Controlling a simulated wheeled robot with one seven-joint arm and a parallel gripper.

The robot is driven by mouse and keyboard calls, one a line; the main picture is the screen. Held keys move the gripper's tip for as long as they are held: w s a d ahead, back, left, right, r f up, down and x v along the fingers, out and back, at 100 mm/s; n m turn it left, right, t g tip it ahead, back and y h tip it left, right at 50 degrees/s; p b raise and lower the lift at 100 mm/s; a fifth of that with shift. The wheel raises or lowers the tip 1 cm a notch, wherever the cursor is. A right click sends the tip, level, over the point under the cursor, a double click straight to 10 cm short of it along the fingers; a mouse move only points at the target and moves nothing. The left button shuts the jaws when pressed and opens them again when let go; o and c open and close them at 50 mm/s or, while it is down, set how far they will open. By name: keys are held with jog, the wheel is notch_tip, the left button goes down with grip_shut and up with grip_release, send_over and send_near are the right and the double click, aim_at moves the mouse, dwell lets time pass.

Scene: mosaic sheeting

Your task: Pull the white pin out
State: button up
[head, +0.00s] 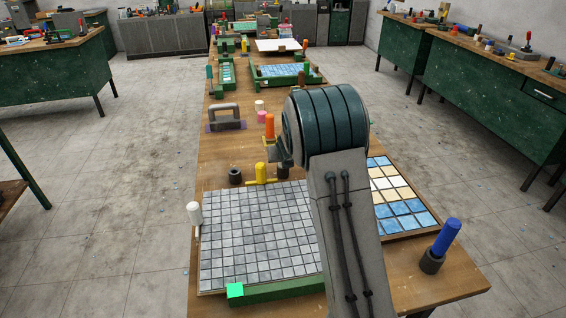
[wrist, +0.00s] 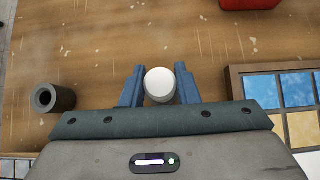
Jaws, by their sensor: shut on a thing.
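My gripper (wrist: 160,84) has its two blue fingers closed on a white pin (wrist: 160,83), whose round end faces the wrist camera. In the head view my arm hides my gripper and this pin. I cannot tell whether the pin's lower end sits in a socket.
An empty dark socket (wrist: 53,97) is left of my gripper, and a framed blue-and-cream mosaic (wrist: 231,88) lies to its right.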

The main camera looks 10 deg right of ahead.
jog(key=shift+r+p, duration=0.65)
jog(key=shift+r, duration=0.1)
notch_tip(320, 180, up, 3)
jog(key=p, duration=0.2)
jog(key=shift+p, duration=0.3)
jog(key=s+d+r, duration=0.5)
jog(key=d+r, duration=0.1)
jog(key=d, duration=0.4)
jog(key=shift+s+d+r, duration=0.15)
jog(key=shift+s+r, duration=0.15)
